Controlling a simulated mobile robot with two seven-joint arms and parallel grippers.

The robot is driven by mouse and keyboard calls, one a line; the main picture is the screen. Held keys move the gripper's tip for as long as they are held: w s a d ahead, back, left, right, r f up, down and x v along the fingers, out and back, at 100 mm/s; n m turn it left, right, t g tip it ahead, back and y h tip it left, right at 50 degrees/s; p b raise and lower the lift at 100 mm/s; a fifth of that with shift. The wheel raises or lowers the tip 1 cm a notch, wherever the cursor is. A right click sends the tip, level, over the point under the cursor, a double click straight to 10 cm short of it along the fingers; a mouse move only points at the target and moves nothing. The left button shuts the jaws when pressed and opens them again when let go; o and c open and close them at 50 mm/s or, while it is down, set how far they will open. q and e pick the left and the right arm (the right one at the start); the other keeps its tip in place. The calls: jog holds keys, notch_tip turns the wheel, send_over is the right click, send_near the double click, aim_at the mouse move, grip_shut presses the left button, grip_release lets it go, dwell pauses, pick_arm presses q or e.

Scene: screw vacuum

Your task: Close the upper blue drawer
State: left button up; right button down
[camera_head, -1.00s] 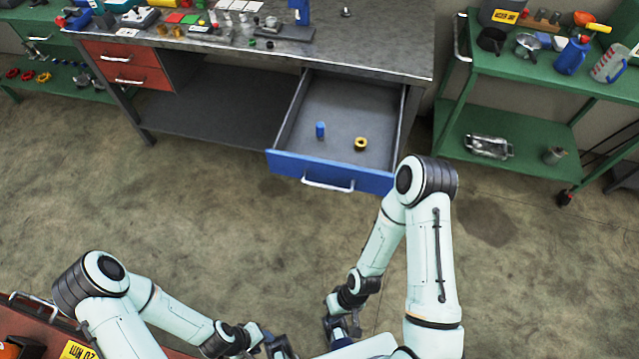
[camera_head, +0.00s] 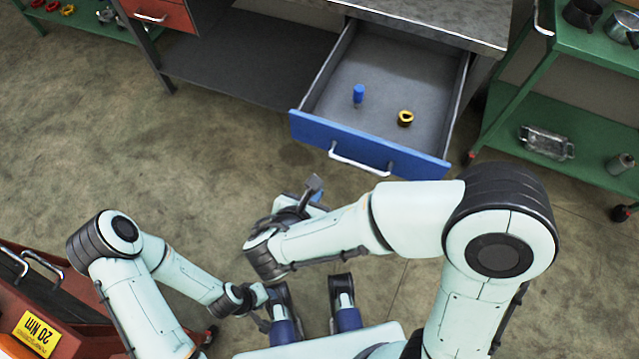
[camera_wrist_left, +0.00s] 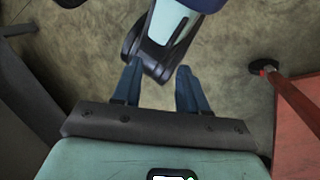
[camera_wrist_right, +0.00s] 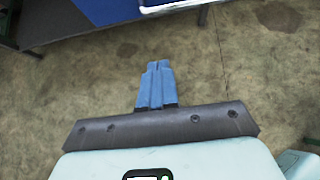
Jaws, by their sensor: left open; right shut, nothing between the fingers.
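The blue drawer (camera_head: 375,152) is pulled out from under the grey workbench. Its front carries a silver handle (camera_head: 360,164). A blue cylinder (camera_head: 358,95) and a yellow-and-black ring (camera_head: 405,118) are inside. Only this one blue drawer shows. My right gripper (camera_wrist_right: 157,64) is shut and empty, short of the drawer front and apart from it; in the right wrist view the handle (camera_wrist_right: 172,8) is at the top edge. My left gripper (camera_wrist_left: 158,72) is open and empty, low near my base; its fingers are hard to make out in the head view.
A red cabinet (camera_head: 70,325) stands at the lower left. A green cart (camera_head: 500,120) stands right of the drawer. A red drawer (camera_head: 160,14) is at the bench's left. The floor before the blue drawer is clear apart from my arm.

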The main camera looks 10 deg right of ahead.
pick_arm(q)
jog(key=shift+t+y, duration=0.3)
jog(key=shift+t, duration=0.3)
jog(key=shift+w+a+f+b, duration=0.4)
jog(key=shift+w+f+b, duration=0.1)
jog(key=shift+w+f, duration=0.3)
jog(key=shift+w+a+f+b, duration=0.4)
jog(key=shift+w+f+b, duration=0.15)
jog(key=shift+w, duration=0.3)
pick_arm(e)
jog(key=w+d+f, duration=0.5)
jog(key=w, duration=0.3)
jog(key=shift+w+d, duration=0.25)
jog(key=shift+d, duration=0.15)
